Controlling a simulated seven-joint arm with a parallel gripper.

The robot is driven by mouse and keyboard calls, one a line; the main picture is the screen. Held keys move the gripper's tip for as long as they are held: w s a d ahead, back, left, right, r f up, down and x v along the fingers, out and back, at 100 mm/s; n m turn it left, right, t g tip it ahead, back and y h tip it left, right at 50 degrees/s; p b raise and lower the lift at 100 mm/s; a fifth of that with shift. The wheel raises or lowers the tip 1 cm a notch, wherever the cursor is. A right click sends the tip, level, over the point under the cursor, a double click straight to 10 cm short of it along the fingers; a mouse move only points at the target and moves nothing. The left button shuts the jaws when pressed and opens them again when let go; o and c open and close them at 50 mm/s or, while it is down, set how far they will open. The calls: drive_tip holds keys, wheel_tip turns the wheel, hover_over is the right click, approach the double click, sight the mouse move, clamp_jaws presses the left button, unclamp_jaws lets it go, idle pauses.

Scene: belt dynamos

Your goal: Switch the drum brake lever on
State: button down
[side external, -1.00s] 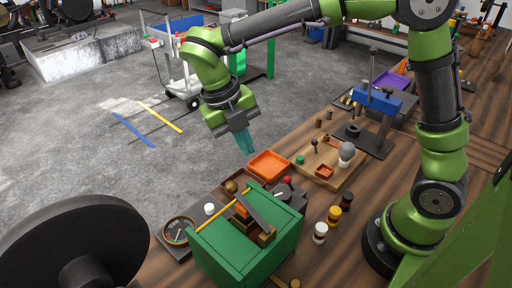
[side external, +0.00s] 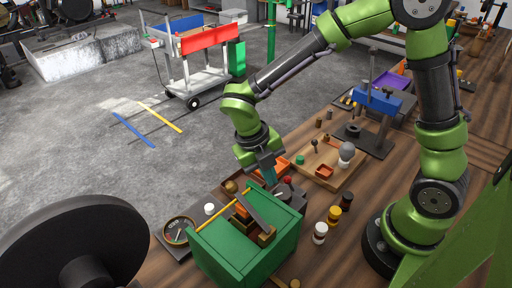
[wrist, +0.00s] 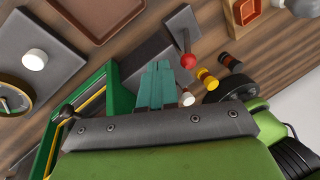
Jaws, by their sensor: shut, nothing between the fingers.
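A lever with a red ball knob (side external: 287,180) stands on a dark grey plate beside the green box. In the wrist view the red knob (wrist: 188,61) shows just right of my fingertips, with its stem running up to the grey plate (wrist: 181,28). My gripper (side external: 270,182) points down, its teal fingers shut and empty, just left of the knob in the side view. The fingers also show in the wrist view (wrist: 157,68). They look close to the lever; I cannot tell whether they touch it. The lever carries no readable on or off marking.
The green box (side external: 235,255) with a yellow rod and a grey bar on top stands close in front of my gripper. A gauge (side external: 178,231) and a white button (side external: 209,209) are to the left. Small bottles (side external: 320,233) stand right.

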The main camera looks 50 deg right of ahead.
drive_tip(key=shift+s+d+f, duration=0.15)
drive_tip(key=shift+s+d, duration=0.3)
drive_tip(key=shift+d, duration=0.25)
drive_tip(key=shift+d+r, duration=0.25)
drive_tip(key=shift+d, duration=0.2)
drive_tip(key=shift+d+r, duration=0.25)
drive_tip(key=shift+d, duration=0.35)
drive_tip(key=d, duration=0.5)
drive_tip(key=shift+d+r, duration=0.2)
drive_tip(key=shift+d, duration=0.05)
drive_tip(key=shift+r, duration=0.15)
drive_tip(key=shift+r, duration=0.7)
drive_tip(key=shift+r, duration=0.1)
